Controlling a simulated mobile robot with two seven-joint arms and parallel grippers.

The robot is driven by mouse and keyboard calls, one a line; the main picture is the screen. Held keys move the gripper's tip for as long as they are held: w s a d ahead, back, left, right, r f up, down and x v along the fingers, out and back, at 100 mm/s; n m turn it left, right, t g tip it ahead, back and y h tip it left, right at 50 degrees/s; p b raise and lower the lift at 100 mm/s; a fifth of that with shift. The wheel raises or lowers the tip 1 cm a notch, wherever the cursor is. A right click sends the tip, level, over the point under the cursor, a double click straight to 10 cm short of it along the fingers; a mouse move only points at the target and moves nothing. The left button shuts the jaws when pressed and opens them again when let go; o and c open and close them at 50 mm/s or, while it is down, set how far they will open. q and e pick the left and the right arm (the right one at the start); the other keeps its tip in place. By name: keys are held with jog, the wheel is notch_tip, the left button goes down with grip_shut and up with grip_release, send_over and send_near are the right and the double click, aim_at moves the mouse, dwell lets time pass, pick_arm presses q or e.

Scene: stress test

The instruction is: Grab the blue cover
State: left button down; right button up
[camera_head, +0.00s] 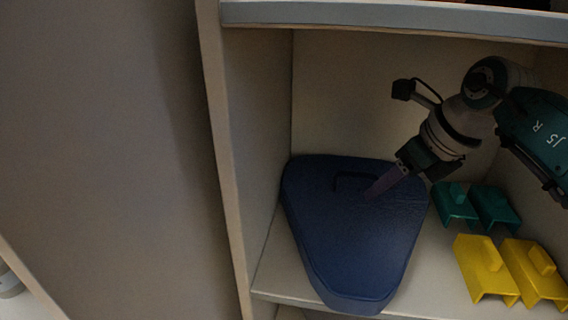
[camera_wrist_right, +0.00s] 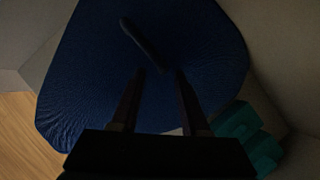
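The blue cover (camera_head: 365,245) lies on the shelf board, a rounded triangular piece with a small raised handle (camera_head: 355,181) near its back edge. It also fills much of the right wrist view (camera_wrist_right: 100,60), where the handle (camera_wrist_right: 142,40) lies beyond the fingertips. My right gripper (camera_head: 372,195) reaches in from the right, its fingers over the cover just right of the handle. In the wrist view (camera_wrist_right: 158,74) its two fingers are apart with nothing between them. Whether the fingertips touch the cover I cannot tell. My left gripper is not in view.
Teal bracket-shaped pieces (camera_head: 456,203) and yellow ones (camera_head: 484,268) stand on the shelf right of the cover. A side panel (camera_head: 228,160) bounds the compartment at left. An upper shelf edge (camera_head: 400,17) runs above my right arm.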

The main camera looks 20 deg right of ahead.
jog(key=shift+w+a+r, duration=0.1)
jog(key=shift+w, duration=0.3)
jog(key=c, duration=0.3)
jog(key=shift+s, duration=0.15)
grip_shut()
